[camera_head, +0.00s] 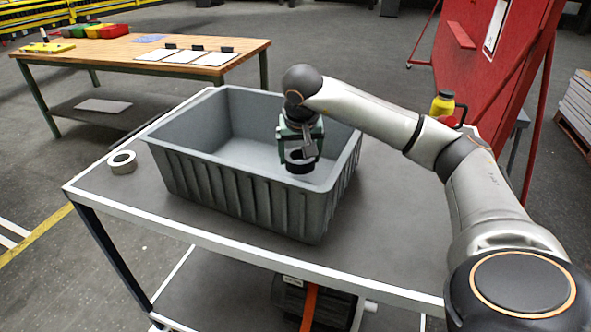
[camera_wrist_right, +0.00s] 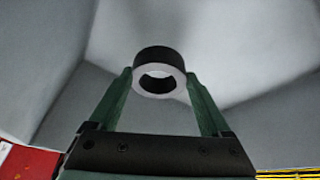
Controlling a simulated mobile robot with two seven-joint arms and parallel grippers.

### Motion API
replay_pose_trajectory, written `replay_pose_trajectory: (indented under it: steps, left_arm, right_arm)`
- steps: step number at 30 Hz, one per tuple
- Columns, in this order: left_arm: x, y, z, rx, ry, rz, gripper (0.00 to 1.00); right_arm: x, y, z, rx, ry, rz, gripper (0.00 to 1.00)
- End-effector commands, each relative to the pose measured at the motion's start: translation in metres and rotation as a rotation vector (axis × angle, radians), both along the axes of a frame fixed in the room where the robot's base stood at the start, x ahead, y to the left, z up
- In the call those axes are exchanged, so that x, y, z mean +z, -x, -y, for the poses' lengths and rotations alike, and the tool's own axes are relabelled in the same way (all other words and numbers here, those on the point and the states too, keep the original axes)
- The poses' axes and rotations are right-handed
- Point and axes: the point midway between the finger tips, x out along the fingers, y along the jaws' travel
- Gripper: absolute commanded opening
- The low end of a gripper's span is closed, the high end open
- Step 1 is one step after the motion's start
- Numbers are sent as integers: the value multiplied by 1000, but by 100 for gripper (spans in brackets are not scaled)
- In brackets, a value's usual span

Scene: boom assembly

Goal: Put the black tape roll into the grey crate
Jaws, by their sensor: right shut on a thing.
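The grey crate (camera_head: 245,195) stands on the dark-topped cart (camera_head: 385,215) and looks empty inside. My right gripper (camera_head: 300,160) is over the crate's opening, near its right side. It is shut on the black tape roll (camera_head: 300,166), which hangs between the fingertips. In the right wrist view the black tape roll (camera_wrist_right: 158,68) sits between the two green fingers of the right gripper (camera_wrist_right: 160,85), with its pale end ring facing the camera. The crate's grey walls (camera_wrist_right: 240,60) fill the background there. My left gripper is not in view.
A grey-white tape roll (camera_head: 122,162) lies on the cart, left of the crate. A wooden table (camera_head: 130,52) with papers and coloured bins stands behind. A yellow bottle (camera_head: 442,104) and a red board (camera_head: 480,70) are at the right. The cart top's front right is clear.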

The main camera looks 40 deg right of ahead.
Motion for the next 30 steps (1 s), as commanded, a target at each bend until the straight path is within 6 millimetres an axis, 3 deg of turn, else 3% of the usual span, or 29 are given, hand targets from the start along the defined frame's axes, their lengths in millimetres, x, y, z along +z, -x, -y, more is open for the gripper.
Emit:
replay_pose_trajectory:
  steps: [9, 20, 21, 25, 30]
  left_arm:
    - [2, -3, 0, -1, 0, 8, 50]
    - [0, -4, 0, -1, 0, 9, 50]
    - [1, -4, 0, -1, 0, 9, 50]
    - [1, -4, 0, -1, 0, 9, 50]
    - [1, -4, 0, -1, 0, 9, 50]
  right_arm:
    - [-37, 1, 0, 1, 1, -2, 24]
    - [-42, 0, 0, 0, 1, 1, 24]
    - [-41, 0, 0, 0, 0, 0, 85]
    - [-41, 0, 0, 0, 0, 0, 100]
    - [-41, 0, 0, 0, 0, 0, 100]
